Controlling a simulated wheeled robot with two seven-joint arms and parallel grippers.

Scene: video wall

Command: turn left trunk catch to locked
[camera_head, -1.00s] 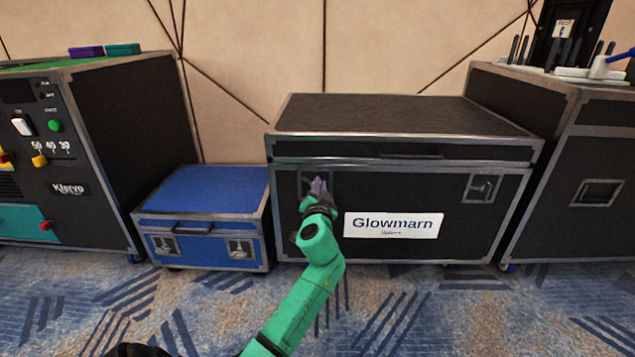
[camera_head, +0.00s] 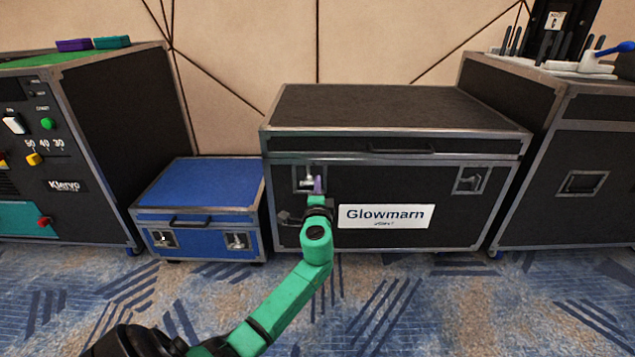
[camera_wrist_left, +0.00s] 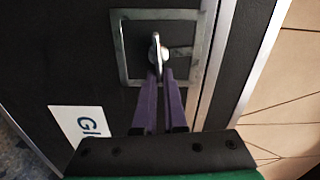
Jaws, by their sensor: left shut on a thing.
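The black trunk (camera_head: 400,215) with metal edges and a "Glowmarn" label stands in the middle of the head view. Its left catch (camera_head: 308,181) is a metal plate with a small turning piece at the trunk's upper left front. In the left wrist view the catch's silver turning piece (camera_wrist_left: 157,55) sits in a square metal frame (camera_wrist_left: 122,45). My left gripper (camera_head: 318,186) has its purple fingers at this catch; in the left wrist view the fingers (camera_wrist_left: 162,80) close on the turning piece. The right catch (camera_head: 470,180) is untouched. My right gripper is not in view.
A small blue case (camera_head: 200,187) stands left of the trunk. A black control cabinet (camera_head: 125,130) with buttons is at the far left, and another black case (camera_head: 545,185) stands at the right. Patterned carpet (camera_head: 430,310) in front is clear.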

